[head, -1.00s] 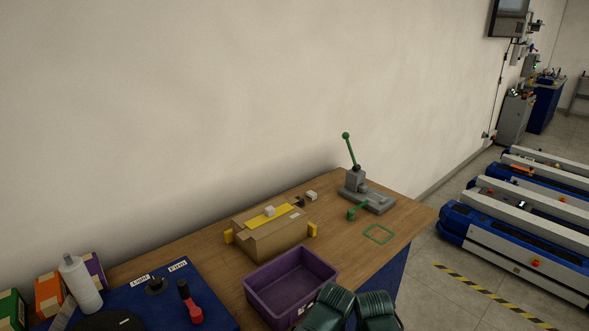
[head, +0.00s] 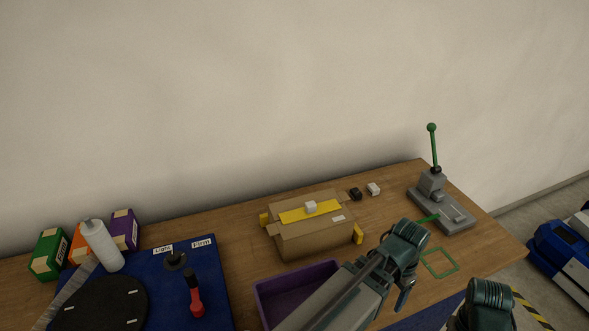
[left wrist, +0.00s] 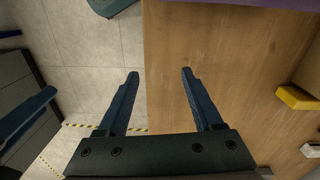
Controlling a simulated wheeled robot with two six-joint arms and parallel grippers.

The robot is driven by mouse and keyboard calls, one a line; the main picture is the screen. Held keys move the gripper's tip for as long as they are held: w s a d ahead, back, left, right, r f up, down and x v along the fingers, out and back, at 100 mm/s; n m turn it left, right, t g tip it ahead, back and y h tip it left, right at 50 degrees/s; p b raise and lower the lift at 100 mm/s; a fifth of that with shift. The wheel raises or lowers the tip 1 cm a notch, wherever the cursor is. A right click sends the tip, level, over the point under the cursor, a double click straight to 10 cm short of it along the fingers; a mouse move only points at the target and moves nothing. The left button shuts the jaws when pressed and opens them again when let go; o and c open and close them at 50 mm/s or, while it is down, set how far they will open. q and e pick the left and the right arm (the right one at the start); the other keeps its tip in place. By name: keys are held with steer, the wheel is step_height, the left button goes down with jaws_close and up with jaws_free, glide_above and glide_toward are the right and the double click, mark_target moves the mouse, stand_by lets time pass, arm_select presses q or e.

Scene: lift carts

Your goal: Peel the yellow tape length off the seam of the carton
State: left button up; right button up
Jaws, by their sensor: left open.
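The brown carton (head: 305,241) sits on the wooden bench in the head view. The yellow tape length (head: 293,216) lies flat along the seam on its top, with a small white block (head: 310,206) on its middle. My left gripper (head: 403,291) is to the right of the carton and nearer to me, apart from it. In the left wrist view my left gripper (left wrist: 160,73) is open and empty over the bench's edge. The tape does not show in that view. My right gripper is not in view; only part of my right arm shows at the lower right.
Yellow blocks (head: 358,234) flank the carton; one shows in the left wrist view (left wrist: 298,97). A purple bin (head: 275,291) stands in front, partly hidden by my arm. A grey lever press (head: 447,209) and green outline (head: 440,262) are right. A blue mat (head: 222,274) is left.

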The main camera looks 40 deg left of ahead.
arm_select(q)
steer(key=w+a+r+t+h+p, duration=0.1)
steer(key=w+a+r+p, duration=0.1)
steer(key=a+r, duration=0.3)
steer(key=w+a+r+h+p, duration=0.1)
steer(key=w+a+r+p, duration=0.15)
steer(key=a, duration=0.45)
steer(key=m+t+p, duration=0.1)
steer(key=t+p, duration=0.4)
steer(key=p, duration=0.3)
glide_toward(310, 204)
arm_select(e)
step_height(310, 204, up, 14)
arm_select(q)
steer(key=b+x, duration=0.9)
steer(key=b, duration=0.1)
steer(key=shift+a+f+b, duration=0.1)
steer(key=shift+f+b, duration=0.05)
steer(key=shift+b, duration=0.2)
steer(key=shift+w+d+f+b, duration=0.2)
steer(key=shift+w+f+b, duration=0.2)
steer(key=shift+b, duration=0.05)
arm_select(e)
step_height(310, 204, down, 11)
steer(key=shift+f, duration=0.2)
arm_select(q)
steer(key=shift+c, duration=0.3)
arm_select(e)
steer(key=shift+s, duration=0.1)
